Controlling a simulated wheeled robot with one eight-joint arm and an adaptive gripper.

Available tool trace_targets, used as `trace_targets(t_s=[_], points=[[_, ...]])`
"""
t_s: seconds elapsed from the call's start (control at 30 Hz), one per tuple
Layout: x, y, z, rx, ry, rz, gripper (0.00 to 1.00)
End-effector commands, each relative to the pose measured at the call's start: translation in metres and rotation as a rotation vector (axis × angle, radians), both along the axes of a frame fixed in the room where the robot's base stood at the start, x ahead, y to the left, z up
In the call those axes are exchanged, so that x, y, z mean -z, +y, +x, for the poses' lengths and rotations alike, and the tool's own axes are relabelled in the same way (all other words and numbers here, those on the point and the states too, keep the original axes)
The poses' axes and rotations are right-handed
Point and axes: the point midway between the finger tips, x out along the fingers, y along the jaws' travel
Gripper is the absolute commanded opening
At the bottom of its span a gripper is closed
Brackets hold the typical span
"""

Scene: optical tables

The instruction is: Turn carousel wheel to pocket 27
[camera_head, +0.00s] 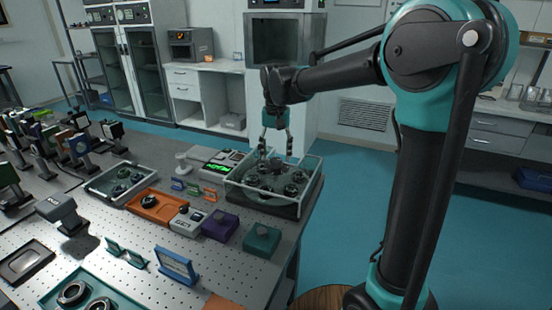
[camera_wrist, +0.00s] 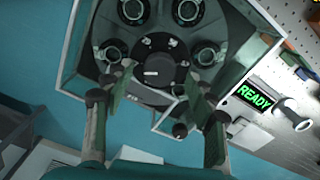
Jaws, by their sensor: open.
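The carousel wheel (camera_wrist: 106,32) is a dark disc with several round pockets holding ringed optics, inside a clear-walled case (camera_head: 318,180) at the table's right end. At its middle is a dark round knob (camera_wrist: 165,72) with a short white mark pointing left in the wrist view. Pocket numbers are too small to read. My gripper (camera_head: 275,150) hangs above the case, fingers pointing down. In the wrist view my gripper (camera_wrist: 157,95) is open, with one finger on each side of the knob's near part; nothing is held. Contact with the knob cannot be told.
A device with a green READY display (camera_head: 215,168) stands left of the case; the display also shows in the wrist view (camera_wrist: 254,93). The case's clear walls surround the wheel. Purple (camera_head: 220,225) and teal (camera_head: 262,240) blocks stand in front. Crowded optic mounts fill the far left.

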Motion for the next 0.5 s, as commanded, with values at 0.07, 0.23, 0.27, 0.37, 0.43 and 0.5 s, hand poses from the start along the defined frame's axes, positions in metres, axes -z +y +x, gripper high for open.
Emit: trace_targets(t_s=[0.07,0.23,0.27,0.37,0.43,0.5], points=[[-0.016,0.000,0.000,0.000,0.000,0.000,0.56],[-0.052,0.000,0.000,0.000,0.000,0.000,0.56],[-0.058,0.000,0.000,0.000,0.000,0.000,0.56],[-0.074,0.000,0.000,0.000,0.000,0.000,0.56],[-0.084,0.000,0.000,0.000,0.000,0.000,0.56],[-0.091,0.000,0.000,0.000,0.000,0.000,0.56]])
